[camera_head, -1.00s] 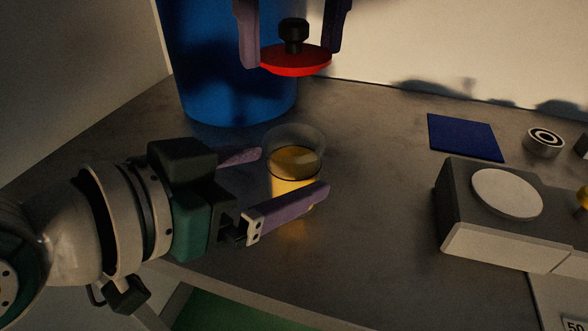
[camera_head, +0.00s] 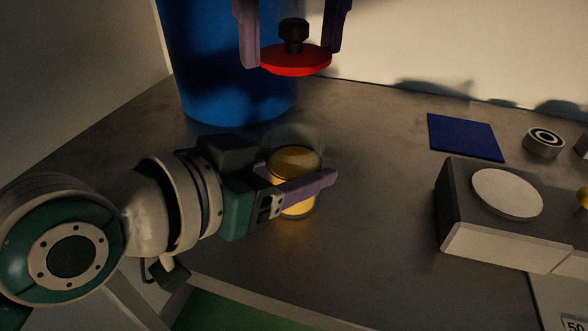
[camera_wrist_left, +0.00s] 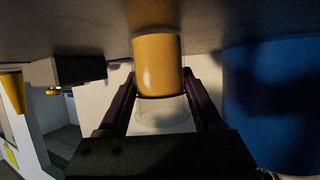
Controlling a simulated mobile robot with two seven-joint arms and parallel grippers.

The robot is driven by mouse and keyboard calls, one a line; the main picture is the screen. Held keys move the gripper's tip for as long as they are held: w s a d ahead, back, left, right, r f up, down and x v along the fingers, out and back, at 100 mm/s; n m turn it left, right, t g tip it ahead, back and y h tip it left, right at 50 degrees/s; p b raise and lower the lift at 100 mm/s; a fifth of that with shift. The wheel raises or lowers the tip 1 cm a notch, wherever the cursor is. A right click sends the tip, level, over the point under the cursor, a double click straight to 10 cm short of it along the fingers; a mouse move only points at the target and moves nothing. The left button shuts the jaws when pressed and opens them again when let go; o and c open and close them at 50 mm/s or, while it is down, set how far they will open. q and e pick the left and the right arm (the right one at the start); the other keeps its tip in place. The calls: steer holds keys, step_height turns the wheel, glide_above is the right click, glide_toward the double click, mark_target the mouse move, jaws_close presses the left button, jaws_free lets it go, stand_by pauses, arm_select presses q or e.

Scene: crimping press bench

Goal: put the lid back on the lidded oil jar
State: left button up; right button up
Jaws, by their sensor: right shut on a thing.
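The oil jar (camera_head: 296,162) is a clear glass with yellow oil, standing upright and lidless on the bench; it also shows in the left wrist view (camera_wrist_left: 158,68). My left gripper (camera_head: 305,178) is open, with its fingers on either side of the jar. In the left wrist view small gaps show between the jar and the fingers. The red lid (camera_head: 297,62) with its black knob is level above and behind the jar, clear of it. My right gripper (camera_head: 291,50) is shut on the lid's rim from both sides. The far left finger is mostly hidden in the head view.
A large blue drum (camera_head: 225,85) stands behind the jar, near the lid. To the right are a flat blue pad (camera_head: 465,138), a grey box with a round white top (camera_head: 508,192) and a ringed metal part (camera_head: 543,143). The bench between jar and box is clear.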

arm_select(q)
jaws_close()
stand_by(0.3)
arm_select(e)
steer(key=shift+f, duration=2.5)
steer(key=shift+f, duration=0.1)
steer(key=shift+f, duration=0.8)
steer(key=shift+f, duration=0.65)
steer(key=o, duration=1.3)
steer(key=shift+c, duration=0.2)
